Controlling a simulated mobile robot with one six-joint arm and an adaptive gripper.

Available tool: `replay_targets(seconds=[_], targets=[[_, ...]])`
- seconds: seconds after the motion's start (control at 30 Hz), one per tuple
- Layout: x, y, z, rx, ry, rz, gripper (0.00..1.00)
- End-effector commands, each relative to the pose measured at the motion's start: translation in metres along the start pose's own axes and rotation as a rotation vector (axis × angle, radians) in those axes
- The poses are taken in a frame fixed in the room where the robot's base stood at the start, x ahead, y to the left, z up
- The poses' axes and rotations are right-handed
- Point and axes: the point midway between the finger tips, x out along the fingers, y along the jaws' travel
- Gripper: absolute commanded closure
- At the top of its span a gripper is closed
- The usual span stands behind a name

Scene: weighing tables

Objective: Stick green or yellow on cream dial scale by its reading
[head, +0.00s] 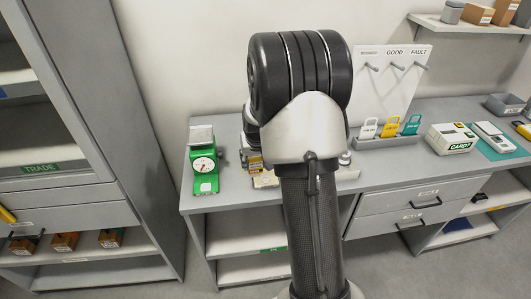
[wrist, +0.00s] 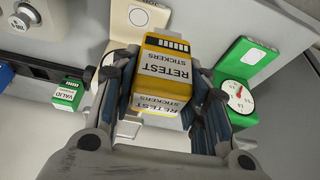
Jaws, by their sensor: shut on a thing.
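My gripper (wrist: 166,82) is shut on a yellow dispenser labelled RETEST STICKERS (wrist: 164,68), one finger on each side of it. The dispenser also shows in the head view (head: 254,163), at the left edge of my arm. A cream scale (wrist: 152,34) stands behind the dispenser in the wrist view, with a pale patch bearing a circle; its dial is hidden, so I cannot read it. In the head view only a cream part (head: 264,181) shows beside my arm. A green dispenser labelled VALID (wrist: 68,94) is at the left of the wrist view.
A green dial scale (head: 205,183) stands at the bench's left end, also at the right of the wrist view (wrist: 246,66). Right of my arm are a grey tag holder (head: 388,141), a CARD box (head: 452,138) and a pegboard (head: 393,75). The bench front left (head: 225,200) is clear.

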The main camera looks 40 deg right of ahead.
Motion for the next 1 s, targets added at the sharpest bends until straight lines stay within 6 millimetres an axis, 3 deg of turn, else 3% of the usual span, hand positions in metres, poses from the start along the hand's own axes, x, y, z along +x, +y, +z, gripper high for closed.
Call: replay_targets(seconds=[0.03,0.1,0.23,0.47,1.0], targets=[[0.002,0.016,-0.007,0.026,0.001,0.01,0.78],[0.003,0.031,-0.013,0.048,0.0,0.019,0.78],[0.004,0.044,-0.018,0.067,0.0,0.027,0.78],[0.012,0.046,-0.015,0.069,0.0,0.027,0.78],[0.054,0.045,0.002,0.068,0.001,0.027,0.78]])
